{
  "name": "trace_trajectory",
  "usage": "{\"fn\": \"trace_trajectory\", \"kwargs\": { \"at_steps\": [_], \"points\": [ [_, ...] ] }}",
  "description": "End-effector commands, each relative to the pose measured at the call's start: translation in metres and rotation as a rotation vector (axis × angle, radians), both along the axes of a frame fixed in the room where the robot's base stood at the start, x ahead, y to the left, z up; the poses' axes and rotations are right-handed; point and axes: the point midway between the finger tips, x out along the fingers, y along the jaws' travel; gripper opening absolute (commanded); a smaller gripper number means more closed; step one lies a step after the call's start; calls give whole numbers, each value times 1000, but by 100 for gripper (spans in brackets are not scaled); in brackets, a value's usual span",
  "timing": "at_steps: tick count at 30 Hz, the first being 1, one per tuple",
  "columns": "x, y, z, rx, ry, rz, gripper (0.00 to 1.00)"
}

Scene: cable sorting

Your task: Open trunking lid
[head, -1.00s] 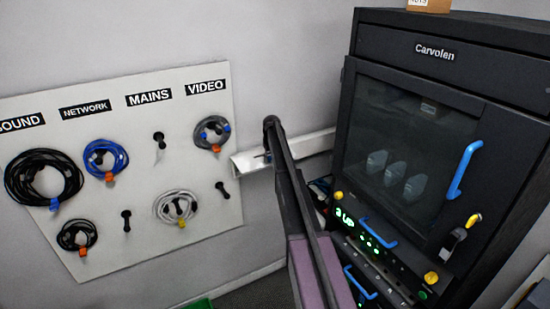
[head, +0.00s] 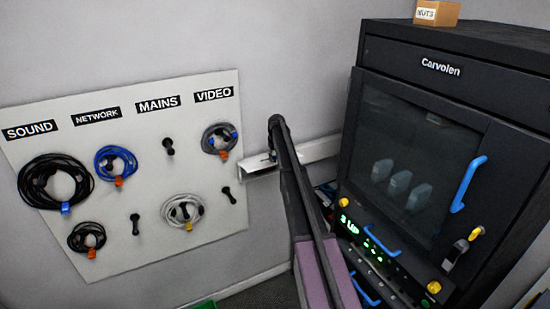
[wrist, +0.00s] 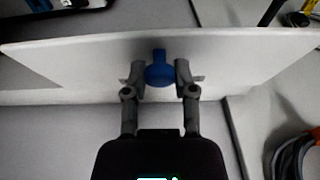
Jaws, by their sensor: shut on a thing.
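The white trunking (head: 318,149) runs along the wall between the cable board and the black cabinet. Its pale lid (wrist: 235,62) spans the wrist view as a wide panel, with a blue tab (wrist: 160,72) at its middle. My gripper (wrist: 160,78) has its two fingers on either side of the blue tab and is shut on it. In the head view my dark arm crosses in front of the trunking and hides part of it; the fingers are hard to make out there. I cannot tell how far the lid stands from the trunking body.
A white board (head: 100,235) with labelled pegs and coiled cables hangs left of the trunking. The black Carvolen cabinet (head: 400,45) with blue handles stands close on the right, a small box (head: 437,13) on top. A cable coil (wrist: 292,158) shows at the wrist view's right edge.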

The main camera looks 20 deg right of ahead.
Motion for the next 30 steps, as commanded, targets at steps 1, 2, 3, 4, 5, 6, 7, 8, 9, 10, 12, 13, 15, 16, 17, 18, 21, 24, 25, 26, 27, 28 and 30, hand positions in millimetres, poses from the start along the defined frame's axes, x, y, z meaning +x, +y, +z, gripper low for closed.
{"fn": "trace_trajectory", "kwargs": {
  "at_steps": [1,2,3,4,5,6,7,8,9,10,12,13,15,16,17,18,21,24,25,26,27,28,30],
  "points": [
    [3,-1,0,-2,-6,-1,0],
    [3,-1,0,-2,-6,0,0],
    [3,-1,0,-2,-6,0,0],
    [3,-1,0,-2,-6,0,0],
    [3,-1,0,-2,-6,0,0],
    [3,-1,0,-1,-6,0,0],
    [3,-1,0,-1,-6,0,41],
    [3,-1,0,-1,-6,0,50],
    [2,0,0,-1,-5,0,62],
    [2,0,0,-1,-5,0,71],
    [2,0,0,-1,-4,1,71],
    [2,1,0,-1,-4,1,71],
    [2,1,0,0,-3,1,71],
    [1,1,0,0,-3,1,71],
    [1,1,0,0,-3,1,71],
    [1,2,0,0,-3,1,71],
    [1,2,0,0,-2,2,71],
    [1,2,0,1,-2,2,71],
    [1,2,0,1,-2,2,71],
    [1,2,0,1,-2,2,71],
    [1,2,1,1,-2,2,71],
    [1,2,2,1,-2,2,71],
    [1,2,4,1,-2,2,71]
  ]
}}
